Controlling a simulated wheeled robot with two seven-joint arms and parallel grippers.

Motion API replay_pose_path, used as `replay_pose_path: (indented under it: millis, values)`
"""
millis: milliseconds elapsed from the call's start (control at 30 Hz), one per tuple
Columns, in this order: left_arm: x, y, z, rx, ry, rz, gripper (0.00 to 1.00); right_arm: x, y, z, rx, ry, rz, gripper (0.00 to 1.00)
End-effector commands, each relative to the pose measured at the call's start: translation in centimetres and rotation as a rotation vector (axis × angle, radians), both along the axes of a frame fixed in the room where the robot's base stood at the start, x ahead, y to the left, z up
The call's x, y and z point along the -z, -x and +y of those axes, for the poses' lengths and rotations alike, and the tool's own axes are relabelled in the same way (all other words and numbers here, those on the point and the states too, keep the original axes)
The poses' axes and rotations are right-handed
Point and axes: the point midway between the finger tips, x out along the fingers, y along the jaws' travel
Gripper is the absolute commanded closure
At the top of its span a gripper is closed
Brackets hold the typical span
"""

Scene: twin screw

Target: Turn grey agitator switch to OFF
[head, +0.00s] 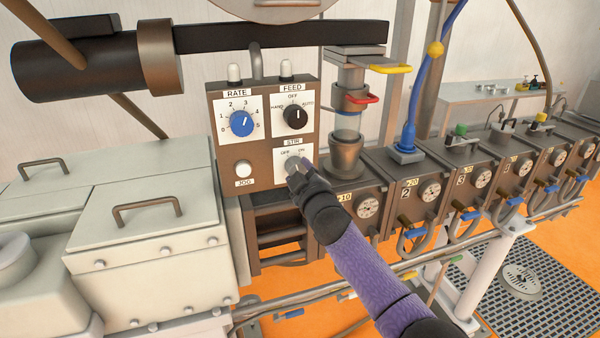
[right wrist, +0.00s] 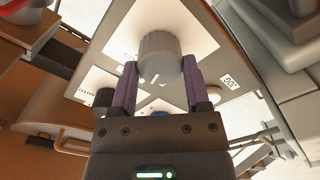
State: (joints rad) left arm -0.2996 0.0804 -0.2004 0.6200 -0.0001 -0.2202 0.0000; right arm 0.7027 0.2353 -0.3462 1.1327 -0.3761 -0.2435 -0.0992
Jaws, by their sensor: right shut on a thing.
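The grey agitator switch (head: 291,162) is a round knob under the STIR label on the brown control box (head: 262,90), with OFF marked at its upper left and ON at its upper right. It also shows large in the right wrist view (right wrist: 160,56). My right gripper (head: 298,170) reaches up from the lower right with its fingers at the switch. In the right wrist view its two purple fingers (right wrist: 160,82) are shut on the grey switch, one on each side. The gripper hides the switch's lower part, and I cannot tell which mark it points to. My left gripper is out of view.
A blue RATE knob (head: 241,123) and a black FEED knob (head: 295,117) sit above the switch. A white JOG button (head: 243,170) is to its left. Numbered barrel blocks with gauges (head: 431,191) run off to the right. A grey lidded housing (head: 148,228) stands at left.

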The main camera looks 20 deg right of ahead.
Motion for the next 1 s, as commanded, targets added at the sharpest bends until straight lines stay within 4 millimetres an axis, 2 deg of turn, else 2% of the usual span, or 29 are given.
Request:
replay_pose_path:
  millis: [400,1000]
  values:
    - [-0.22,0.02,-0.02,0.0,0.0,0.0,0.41,0.1,0.01,-0.02,0.001,0.218,-0.005,0.98]
    - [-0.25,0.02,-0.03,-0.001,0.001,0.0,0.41,0.14,0.02,0.0,0.0,0.267,-0.006,0.98]
